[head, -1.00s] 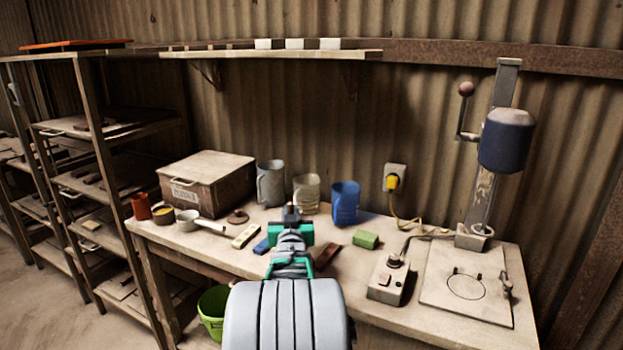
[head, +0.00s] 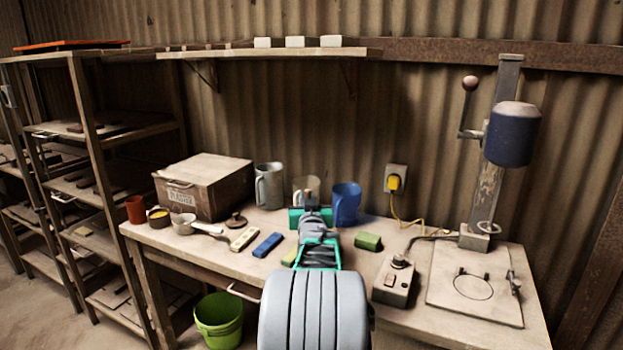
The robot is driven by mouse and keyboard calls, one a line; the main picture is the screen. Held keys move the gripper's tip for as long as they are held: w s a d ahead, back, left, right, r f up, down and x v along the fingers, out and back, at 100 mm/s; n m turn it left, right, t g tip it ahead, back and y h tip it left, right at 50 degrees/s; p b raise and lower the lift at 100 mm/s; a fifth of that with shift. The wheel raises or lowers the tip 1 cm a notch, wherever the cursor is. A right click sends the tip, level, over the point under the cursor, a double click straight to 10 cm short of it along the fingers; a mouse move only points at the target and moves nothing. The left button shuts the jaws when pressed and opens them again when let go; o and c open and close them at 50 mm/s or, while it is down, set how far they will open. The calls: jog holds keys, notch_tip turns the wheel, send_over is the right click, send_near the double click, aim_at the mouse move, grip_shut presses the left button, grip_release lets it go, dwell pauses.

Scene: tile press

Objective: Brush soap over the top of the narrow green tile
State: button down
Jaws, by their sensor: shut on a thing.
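My gripper (head: 311,216) is over the middle of the bench, seen from behind along my arm. It is shut on what looks like the brush (head: 311,197). Only a short dark upright part shows above the jaws, and its bristles are hidden. A narrow green tile (head: 290,257) lies on the bench just left of my arm, which covers most of it. A thicker green block (head: 367,241) lies to the right of my gripper. A small pot with yellow contents (head: 158,214) stands at the left; I cannot tell if that is soap.
On the bench (head: 390,322) lie a blue tile (head: 268,244) and a cream tile (head: 244,239). A blue jug (head: 345,203) and grey jug (head: 269,186) stand behind. A switch box (head: 393,283) and press (head: 510,135) are at right. A green bucket (head: 219,320) is below.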

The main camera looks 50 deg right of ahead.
aim_at(307, 194)
notch_tip(307, 194, up, 3)
jog(key=shift+a, duration=0.15)
jog(key=shift+r+p, duration=0.9)
jog(key=shift+r, duration=1.6)
